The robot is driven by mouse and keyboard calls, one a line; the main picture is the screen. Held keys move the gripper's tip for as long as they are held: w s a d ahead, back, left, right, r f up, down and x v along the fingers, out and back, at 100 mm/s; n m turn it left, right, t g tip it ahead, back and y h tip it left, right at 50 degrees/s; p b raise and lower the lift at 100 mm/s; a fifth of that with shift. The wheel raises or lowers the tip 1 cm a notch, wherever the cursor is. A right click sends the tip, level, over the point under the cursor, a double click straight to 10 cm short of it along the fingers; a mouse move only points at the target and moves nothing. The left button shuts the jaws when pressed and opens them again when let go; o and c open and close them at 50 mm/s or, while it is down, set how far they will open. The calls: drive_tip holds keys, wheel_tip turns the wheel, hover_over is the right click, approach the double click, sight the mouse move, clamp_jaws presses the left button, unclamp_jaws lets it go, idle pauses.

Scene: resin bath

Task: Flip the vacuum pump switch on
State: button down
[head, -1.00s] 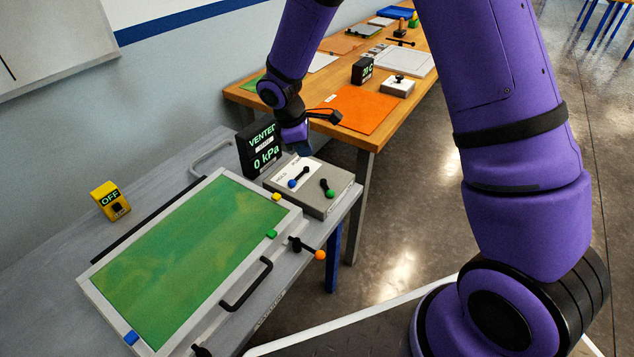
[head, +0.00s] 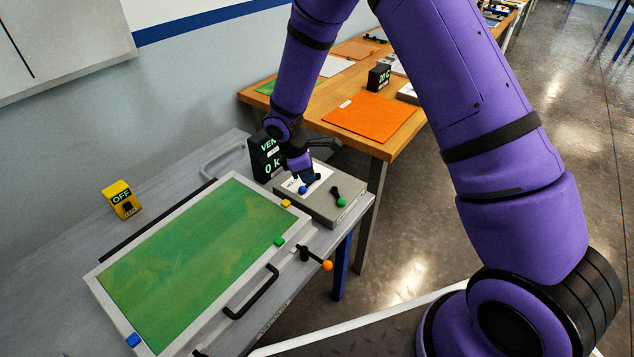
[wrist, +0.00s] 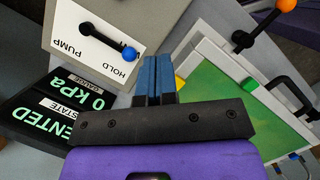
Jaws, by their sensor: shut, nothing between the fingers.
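The yellow switch box (head: 122,199) stands on the grey table at left in the head view; its display reads OFF and a small black switch is on its front. The grey control box (head: 324,207) has a lever with a blue knob (wrist: 129,54) on a white plate marked HOLD and PUMP; the knob lies at the HOLD end. A second lever with a green knob (head: 341,202) is beside it. My gripper (wrist: 155,60) is shut and empty, its blue fingertips just beside the blue knob. I cannot tell if they touch. The gauge (head: 267,157), partly hidden by my arm, shows VENTED, 0 kPa in the wrist view.
The framed green panel (head: 92,279) with a black handle (head: 253,293) fills the table's middle. An orange-knobbed lever (head: 327,266) sticks out at its right edge. Behind is a wooden table with an orange sheet (head: 370,117). Free tabletop lies around the yellow box.

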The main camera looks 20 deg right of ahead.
sight(338, 198)
drive_tip(key=x, duration=0.9)
drive_tip(key=shift+d, duration=0.2)
drive_tip(key=shift+s+d+f, duration=0.1)
drive_tip(key=shift+s+d, duration=0.15)
drive_tip(key=shift+d, duration=0.85)
drive_tip(key=shift+s+d+f, duration=0.1)
drive_tip(key=shift+d+f, duration=0.05)
drive_tip(key=shift+d, duration=0.45)
